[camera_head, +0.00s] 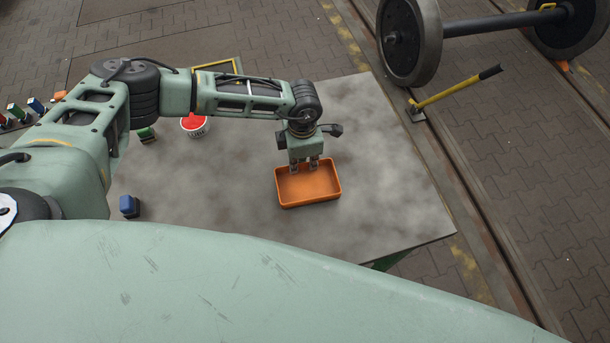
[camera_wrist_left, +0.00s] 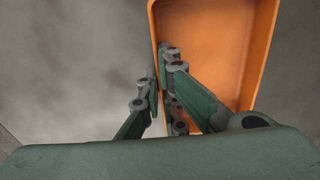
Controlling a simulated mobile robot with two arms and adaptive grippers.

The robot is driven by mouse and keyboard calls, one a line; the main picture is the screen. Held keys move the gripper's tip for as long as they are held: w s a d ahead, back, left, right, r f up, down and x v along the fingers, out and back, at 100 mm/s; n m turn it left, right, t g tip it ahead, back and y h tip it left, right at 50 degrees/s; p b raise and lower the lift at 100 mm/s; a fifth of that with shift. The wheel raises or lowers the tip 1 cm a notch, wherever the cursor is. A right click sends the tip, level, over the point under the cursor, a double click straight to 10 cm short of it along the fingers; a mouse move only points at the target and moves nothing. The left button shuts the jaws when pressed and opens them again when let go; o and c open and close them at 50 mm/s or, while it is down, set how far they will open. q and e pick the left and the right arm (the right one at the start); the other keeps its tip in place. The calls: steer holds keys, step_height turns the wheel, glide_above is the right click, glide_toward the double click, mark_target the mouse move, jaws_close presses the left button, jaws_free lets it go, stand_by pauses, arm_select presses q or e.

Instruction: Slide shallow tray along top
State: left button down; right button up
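The shallow orange tray (camera_head: 308,203) lies flat and empty on the grey table, right of its middle. My left gripper (camera_head: 305,166) points down at the tray's far wall. In the left wrist view the tray (camera_wrist_left: 225,50) fills the upper right. There the fingers of my left gripper (camera_wrist_left: 161,84) straddle the tray's wall, one inside and one outside, closed close against it. The exact contact is partly hidden by the finger links. My right gripper is in neither view.
The grey table top (camera_head: 385,150) is clear right of the tray. A red-topped white tub (camera_head: 194,125) and a blue block (camera_head: 129,206) stand to the left. A wheelset (camera_head: 412,40) and a yellow-handled tool (camera_head: 450,92) lie beyond the table's right edge.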

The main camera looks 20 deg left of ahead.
mark_target(321, 216)
arm_select(q)
steer(key=shift+s+d+p, duration=0.5)
steer(key=shift+s+d, duration=0.5)
steer(key=shift+s, duration=0.3)
steer(key=shift+s+d+p, duration=0.45)
steer(key=shift+s+d, duration=0.5)
steer(key=shift+s, duration=0.35)
steer(key=shift+s+d+p, duration=0.25)
steer(key=shift+s+d, duration=0.5)
steer(key=shift+s, duration=0.25)
steer(key=shift+s+d+p, duration=0.2)
steer(key=shift+s+d, duration=0.55)
steer(key=shift+s, duration=0.25)
steer(key=shift+s+d, duration=0.95)
steer(key=shift+s, duration=0.3)
steer(key=c, duration=1.9)
jaws_free()
steer(key=shift+o, duration=0.2)
steer(key=shift+r, duration=0.1)
step_height(321, 216, up, 12)
